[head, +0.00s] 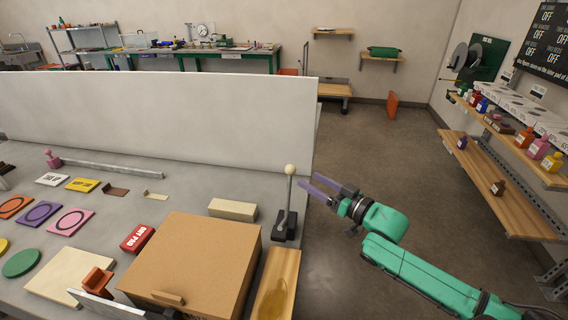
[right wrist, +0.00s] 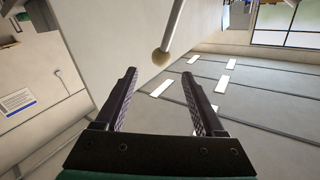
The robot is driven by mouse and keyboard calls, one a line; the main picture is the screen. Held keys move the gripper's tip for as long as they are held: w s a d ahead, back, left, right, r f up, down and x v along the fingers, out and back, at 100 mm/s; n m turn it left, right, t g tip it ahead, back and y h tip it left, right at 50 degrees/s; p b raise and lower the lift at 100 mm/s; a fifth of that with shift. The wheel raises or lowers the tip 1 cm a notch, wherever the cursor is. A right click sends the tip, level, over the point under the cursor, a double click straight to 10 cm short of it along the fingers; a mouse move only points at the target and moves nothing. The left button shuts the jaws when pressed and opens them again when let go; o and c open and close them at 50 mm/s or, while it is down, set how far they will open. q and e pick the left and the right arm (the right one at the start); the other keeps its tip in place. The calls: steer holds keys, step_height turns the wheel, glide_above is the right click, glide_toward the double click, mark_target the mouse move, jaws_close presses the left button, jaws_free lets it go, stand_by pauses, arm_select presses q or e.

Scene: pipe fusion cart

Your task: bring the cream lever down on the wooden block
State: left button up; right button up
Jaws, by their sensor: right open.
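The lever (head: 289,194) stands nearly upright on a dark base near the right edge of the table. It has a thin grey rod and a round cream knob (head: 290,170) on top. The pale wooden block (head: 232,209) lies left of the lever's base, apart from the rod. My right gripper (head: 308,183) is open and empty, just right of the lever, with its fingers pointing towards it. In the right wrist view the knob (right wrist: 160,57) shows just beyond the gap between the open fingertips (right wrist: 159,73). My left gripper is not in view.
A large brown box (head: 200,260) stands in front of the block. A wooden board (head: 276,285) lies on the table's front right. A white partition (head: 160,115) rises behind. A red box (head: 137,238) and several coloured tiles lie on the left. Open floor lies right of the table.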

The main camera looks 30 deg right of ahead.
steer(key=p+x, duration=0.1)
steer(key=x, duration=1.1)
steer(key=shift+s, duration=0.15)
jaws_close()
stand_by(0.8)
